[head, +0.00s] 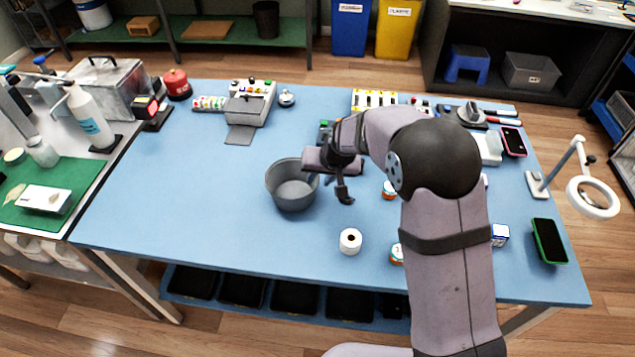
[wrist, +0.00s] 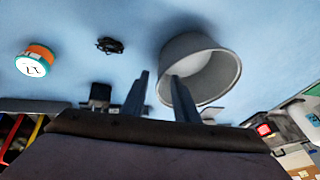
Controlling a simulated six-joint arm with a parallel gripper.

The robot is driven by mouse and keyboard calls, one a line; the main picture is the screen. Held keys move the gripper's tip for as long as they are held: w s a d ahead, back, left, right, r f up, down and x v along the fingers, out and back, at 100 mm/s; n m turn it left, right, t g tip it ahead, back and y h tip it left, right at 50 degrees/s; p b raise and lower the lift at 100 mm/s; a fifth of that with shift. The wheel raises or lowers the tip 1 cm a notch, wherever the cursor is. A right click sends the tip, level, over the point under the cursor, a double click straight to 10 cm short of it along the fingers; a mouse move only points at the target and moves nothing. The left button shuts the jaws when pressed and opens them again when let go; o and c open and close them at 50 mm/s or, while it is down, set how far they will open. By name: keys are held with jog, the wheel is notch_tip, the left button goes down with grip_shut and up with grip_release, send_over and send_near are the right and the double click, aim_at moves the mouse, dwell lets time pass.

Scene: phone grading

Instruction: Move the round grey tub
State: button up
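The round grey tub (head: 292,185) stands upright and open on the blue table, left of my gripper (head: 336,187). The tub looks empty in the head view. It also shows in the wrist view (wrist: 176,62), tilted by the camera angle, with its opening visible. In that view my gripper (wrist: 159,82) has its two fingers apart with a gap between them. One finger overlaps the tub's opening and the other lies outside its wall. I cannot tell whether either finger touches the tub. My arm hides part of the table to the right.
A white roll (head: 350,241) stands in front of the tub. An orange-and-white round container (wrist: 37,62) is near my gripper in the wrist view. A grey machine (head: 249,103) stands at the back. The table's left part is clear. A green-framed phone (head: 549,241) lies at the right.

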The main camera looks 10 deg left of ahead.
jog(key=shift+v, duration=1.7)
jog(key=shift+s, duration=0.1)
jog(key=s+d+m+g+h+p, duration=0.1)
jog(key=s+d+g+h, duration=0.1)
jog(key=s+d, duration=1.05)
jog(key=s+d+g+h, duration=0.1)
jog(key=s+d+g, duration=0.1)
jog(key=s+d, duration=1)
notch_tip(320, 180, up, 18)
jog(key=s+a+p, duration=0.3)
jog(key=p, duration=1.5)
notch_tip(320, 180, down, 55)
jog(key=b, duration=5.6)
jog(key=shift+w, duration=0.15)
